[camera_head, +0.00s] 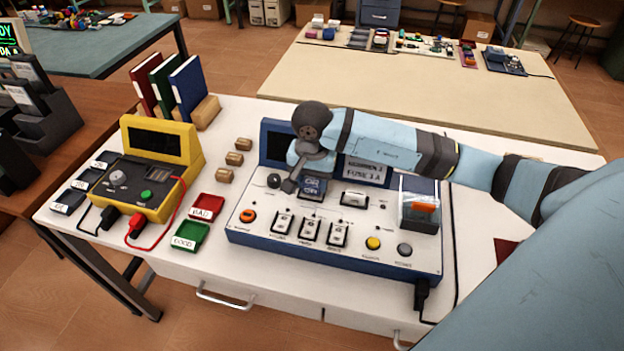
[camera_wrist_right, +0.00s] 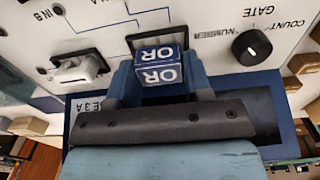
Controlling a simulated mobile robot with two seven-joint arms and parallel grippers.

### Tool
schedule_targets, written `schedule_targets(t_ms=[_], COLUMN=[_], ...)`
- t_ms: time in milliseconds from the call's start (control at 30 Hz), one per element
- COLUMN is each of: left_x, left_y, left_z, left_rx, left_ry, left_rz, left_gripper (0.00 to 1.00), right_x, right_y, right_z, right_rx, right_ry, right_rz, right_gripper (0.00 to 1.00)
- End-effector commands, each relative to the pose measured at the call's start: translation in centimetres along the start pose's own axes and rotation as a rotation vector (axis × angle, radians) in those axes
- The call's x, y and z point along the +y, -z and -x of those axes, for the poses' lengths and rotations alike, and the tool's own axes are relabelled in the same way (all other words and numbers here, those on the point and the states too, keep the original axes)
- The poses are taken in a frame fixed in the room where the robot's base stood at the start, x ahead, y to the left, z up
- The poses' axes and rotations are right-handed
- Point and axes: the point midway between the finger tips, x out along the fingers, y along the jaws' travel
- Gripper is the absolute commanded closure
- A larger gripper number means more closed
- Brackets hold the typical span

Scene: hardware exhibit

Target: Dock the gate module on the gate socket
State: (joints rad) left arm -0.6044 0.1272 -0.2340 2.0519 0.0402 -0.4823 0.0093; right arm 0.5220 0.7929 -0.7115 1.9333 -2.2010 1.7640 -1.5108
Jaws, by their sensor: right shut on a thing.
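The gate module (camera_head: 313,187), a blue block with white OR labels, shows near the top middle of the console. It also shows in the right wrist view (camera_wrist_right: 159,72), between my fingers. My right gripper (camera_wrist_right: 158,84) is shut on it; in the head view the gripper (camera_head: 309,178) reaches down over the console. The gate socket (camera_wrist_right: 133,43), a dark-rimmed rectangle in the white panel, lies right at the module and is partly covered by it. I cannot tell whether the module is above the socket or seated in it. My left gripper is out of view.
The blue-and-white console (camera_head: 260,229) carries switches, knobs and a screen (camera_head: 367,171) behind my gripper. My right arm spans the right side.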

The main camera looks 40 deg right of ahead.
Motion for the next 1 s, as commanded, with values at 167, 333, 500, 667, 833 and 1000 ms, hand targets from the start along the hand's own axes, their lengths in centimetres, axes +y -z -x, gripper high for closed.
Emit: schedule_targets(t_ms=[167,333,500,667,833,1000], left_x=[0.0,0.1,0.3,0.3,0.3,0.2], left_y=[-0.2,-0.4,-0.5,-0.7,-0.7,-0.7], left_z=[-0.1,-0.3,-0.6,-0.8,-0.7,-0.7], left_rx=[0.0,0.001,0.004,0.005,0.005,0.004], left_ry=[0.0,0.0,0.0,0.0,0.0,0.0], left_rz=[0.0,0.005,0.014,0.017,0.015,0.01], left_gripper=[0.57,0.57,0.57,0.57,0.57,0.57], right_x=[0.0,0.0,0.0,0.0,0.0,0.0], right_y=[0.0,0.0,0.0,0.0,0.0,0.0], right_z=[-0.2,-0.6,-0.9,-1.2,-1.2,-1.2], right_rx=[0.0,0.0,0.0,0.0,0.0,0.0], right_ry=[0.0,0.0,0.001,0.001,0.0,0.0], right_rz=[0.0,0.0,0.0,-0.001,0.0,0.0], right_gripper=[0.77,0.77,0.77,0.77,0.44,0.44])
